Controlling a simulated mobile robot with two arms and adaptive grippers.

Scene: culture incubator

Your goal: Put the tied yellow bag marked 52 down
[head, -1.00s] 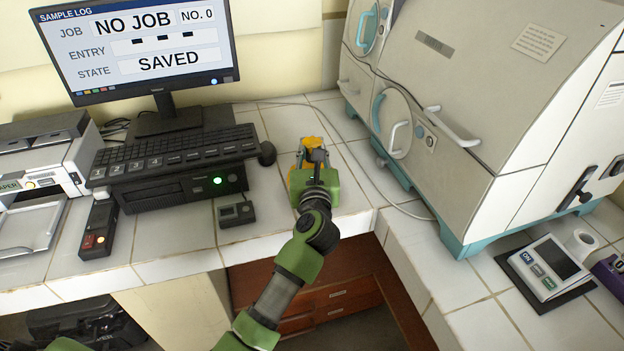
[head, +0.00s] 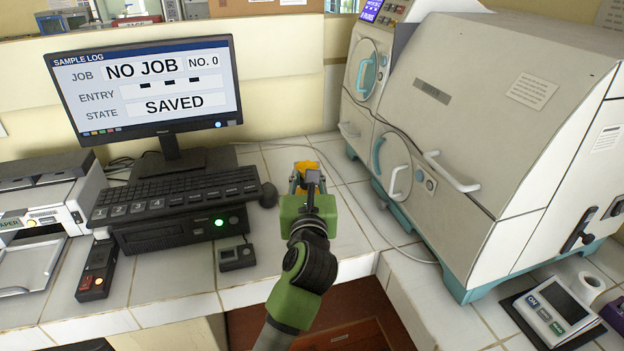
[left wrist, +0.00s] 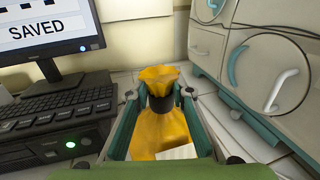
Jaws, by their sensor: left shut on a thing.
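The tied yellow bag (left wrist: 160,128) is between the fingers of my left gripper (left wrist: 160,100) in the left wrist view. Its gathered top stands above a dark tie, and a pale label shows low on its body; the number on it cannot be read. In the head view only the orange-yellow top of the bag (head: 307,166) shows past my left gripper (head: 308,185), which is shut on it above the white tiled counter (head: 345,215). Whether the bag touches the tiles is hidden by the gripper. My right gripper is not in view.
A keyboard (head: 170,195) on a black computer unit, a mouse (head: 269,195) and a monitor (head: 150,90) stand left of the gripper. A large incubator (head: 480,110) stands to the right. A thin cable crosses the tiles. Tiles between mouse and incubator are mostly clear.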

